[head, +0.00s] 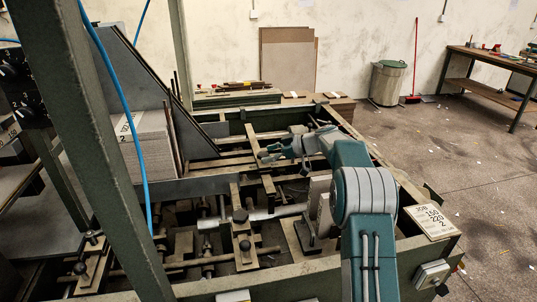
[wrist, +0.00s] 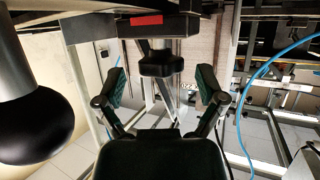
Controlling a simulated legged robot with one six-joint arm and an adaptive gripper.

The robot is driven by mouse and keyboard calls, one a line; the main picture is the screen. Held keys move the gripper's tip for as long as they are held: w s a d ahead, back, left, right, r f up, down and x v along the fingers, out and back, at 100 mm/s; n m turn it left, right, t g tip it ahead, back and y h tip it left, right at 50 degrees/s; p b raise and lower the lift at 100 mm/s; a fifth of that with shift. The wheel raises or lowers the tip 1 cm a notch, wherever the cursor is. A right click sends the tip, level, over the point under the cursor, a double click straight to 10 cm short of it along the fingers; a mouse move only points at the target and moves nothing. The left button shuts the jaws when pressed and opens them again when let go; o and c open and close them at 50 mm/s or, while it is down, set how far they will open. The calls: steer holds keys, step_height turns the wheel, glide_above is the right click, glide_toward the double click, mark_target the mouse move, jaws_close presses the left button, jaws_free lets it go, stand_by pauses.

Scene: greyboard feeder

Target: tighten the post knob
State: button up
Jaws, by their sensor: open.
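In the wrist view a black knob (wrist: 160,63) on a pale shaft shows between the two fingers of my gripper (wrist: 163,87). The fingers stand apart, with clear gaps on both sides of this knob. Whether it is within their reach in depth I cannot tell. A large black rounded knob (wrist: 38,125) on a grey cylinder is close to the camera at the left, outside the fingers. In the head view my gripper (head: 270,153) is over the feeder frame, pointing left, and small there. Which knob is the post knob I cannot tell for certain.
The feeder's green frame (head: 440,246) surrounds rods, bars and several black knobs, such as one (head: 240,215) left of my arm. A board stack (head: 150,150) stands at the left behind a blue cable (head: 135,130). A job card (head: 431,221) lies at the right corner. Floor is open right.

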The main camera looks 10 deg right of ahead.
steer(key=shift+c, duration=0.3)
steer(key=c, duration=1.1)
steer(key=shift+s+m+t, duration=0.1)
steer(key=shift+m+t, duration=0.2)
steer(key=shift+t, duration=0.1)
steer(key=m+t+h, duration=0.2)
steer(key=m, duration=0.1)
steer(key=m+t+h, duration=0.1)
steer(key=t, duration=0.1)
steer(key=shift+s+a+r+m+h, duration=0.1)
steer(key=shift+s+a+m+h, duration=0.2)
steer(key=shift+h, duration=0.1)
steer(key=shift+s+a+m+t+h, duration=0.15)
steer(key=shift+m+t+h, duration=0.5)
steer(key=shift+m+h, duration=0.55)
steer(key=shift+w+a+m+t+h, duration=0.15)
steer(key=shift+m+t+h, duration=0.5)
steer(key=shift+m+h, duration=0.5)
steer(key=shift+s+m+t+h, duration=0.1)
steer(key=shift+m+t+h, duration=0.2)
steer(key=shift+m+h, duration=0.3)
